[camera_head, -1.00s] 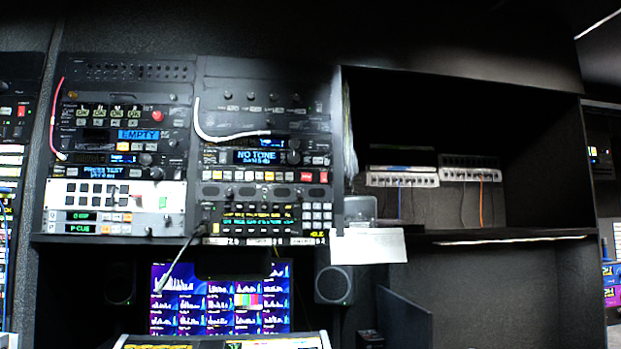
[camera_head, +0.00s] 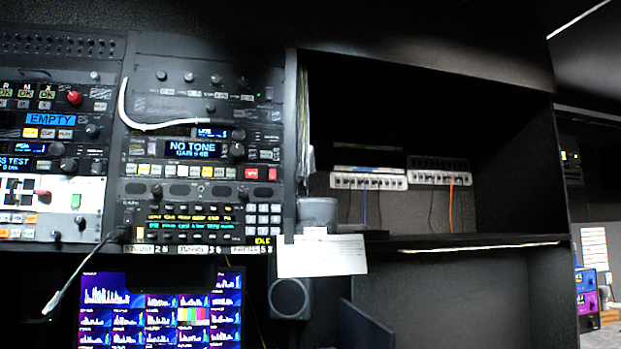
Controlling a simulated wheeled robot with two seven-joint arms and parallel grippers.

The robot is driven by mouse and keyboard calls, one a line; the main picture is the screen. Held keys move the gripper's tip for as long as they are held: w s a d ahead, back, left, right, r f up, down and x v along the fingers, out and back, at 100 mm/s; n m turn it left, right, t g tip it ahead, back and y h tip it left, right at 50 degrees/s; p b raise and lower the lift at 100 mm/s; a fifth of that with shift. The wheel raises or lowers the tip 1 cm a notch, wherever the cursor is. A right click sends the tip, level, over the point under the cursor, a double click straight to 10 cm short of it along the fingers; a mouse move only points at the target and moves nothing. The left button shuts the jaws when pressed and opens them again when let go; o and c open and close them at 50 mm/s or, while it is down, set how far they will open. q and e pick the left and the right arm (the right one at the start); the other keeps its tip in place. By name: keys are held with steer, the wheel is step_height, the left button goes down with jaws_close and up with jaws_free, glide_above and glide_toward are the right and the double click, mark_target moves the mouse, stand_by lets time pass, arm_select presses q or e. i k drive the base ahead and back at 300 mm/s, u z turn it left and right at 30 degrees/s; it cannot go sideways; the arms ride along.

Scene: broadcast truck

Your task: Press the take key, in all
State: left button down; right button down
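The equipment rack (camera_head: 128,50) fills the left of the head view. Its unit with the blue "NO TONE" display (camera_head: 193,149) has a row of white, yellow and red keys (camera_head: 250,173) below it. Under that is a panel with lit yellow and green text (camera_head: 190,217) and a light keypad (camera_head: 262,220). A white panel (camera_head: 90,193) with a green key (camera_head: 76,201) is at the far left. The lettering on the keys is too small to read, so I cannot tell which one is the take key. Neither gripper is in view.
A monitor (camera_head: 150,330) with many small pictures is below the rack, a speaker (camera_head: 290,298) beside it. A white paper (camera_head: 322,256) hangs at the shelf edge. Two patch strips (camera_head: 368,181) are in the dark recess. A cable (camera_head: 75,270) hangs in front at left.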

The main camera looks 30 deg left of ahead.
mark_target(250, 173)
steer(key=i, duration=0.75)
steer(key=u, duration=0.8)
steer(key=i, duration=0.3)
steer(key=u, duration=0.3)
